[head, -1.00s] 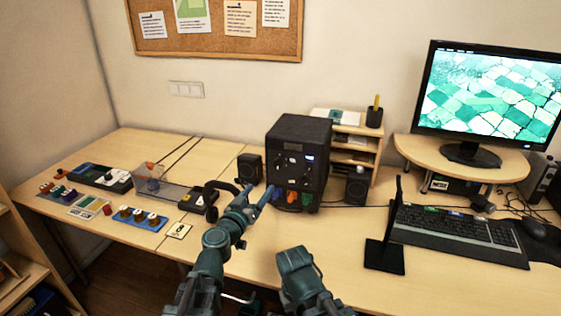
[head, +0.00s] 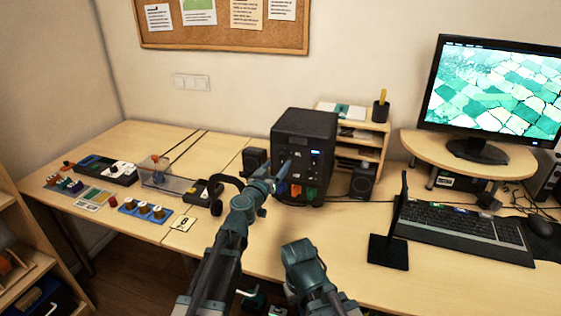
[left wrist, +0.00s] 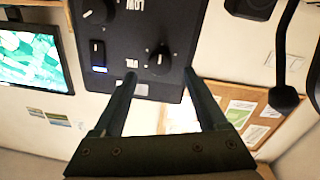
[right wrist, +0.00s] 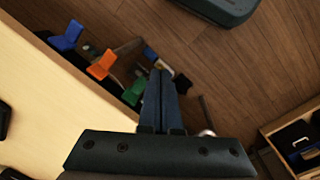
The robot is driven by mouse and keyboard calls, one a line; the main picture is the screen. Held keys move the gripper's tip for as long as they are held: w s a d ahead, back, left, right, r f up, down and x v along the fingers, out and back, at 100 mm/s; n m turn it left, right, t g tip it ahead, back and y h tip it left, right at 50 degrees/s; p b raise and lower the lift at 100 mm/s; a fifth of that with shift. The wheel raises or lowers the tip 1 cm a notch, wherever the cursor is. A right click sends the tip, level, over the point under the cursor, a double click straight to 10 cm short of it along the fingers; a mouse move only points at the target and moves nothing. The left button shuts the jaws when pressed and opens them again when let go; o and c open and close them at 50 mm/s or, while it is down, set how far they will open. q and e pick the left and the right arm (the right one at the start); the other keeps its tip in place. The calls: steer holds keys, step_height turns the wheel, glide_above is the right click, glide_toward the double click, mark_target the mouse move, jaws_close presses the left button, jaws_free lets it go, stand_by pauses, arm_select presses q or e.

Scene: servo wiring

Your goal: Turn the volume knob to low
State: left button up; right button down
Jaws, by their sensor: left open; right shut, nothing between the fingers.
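The black box (head: 303,150) with knobs on its front stands at the back of the desk. In the left wrist view its dark panel (left wrist: 126,40) appears upside down. One black knob (left wrist: 158,60) with a white pointer mark shows between the fingertips of my left gripper (left wrist: 160,74), which is open; I cannot tell whether they touch it. Another knob (left wrist: 100,12) is cut by the top edge, near the word LOW. In the head view my left gripper (head: 280,174) is in front of the box. My right gripper (right wrist: 160,72) is shut and empty.
Small speakers (head: 363,181) flank the box. A thin black stand (head: 388,252) and a keyboard (head: 462,231) are to the right. Several small parts and trays (head: 140,210) lie on the left. The desk's front middle (head: 345,250) is bare.

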mark_target(282, 158)
arm_select(q)
steer(key=x, duration=0.4)
steer(key=shift+s, duration=0.1)
jaws_close()
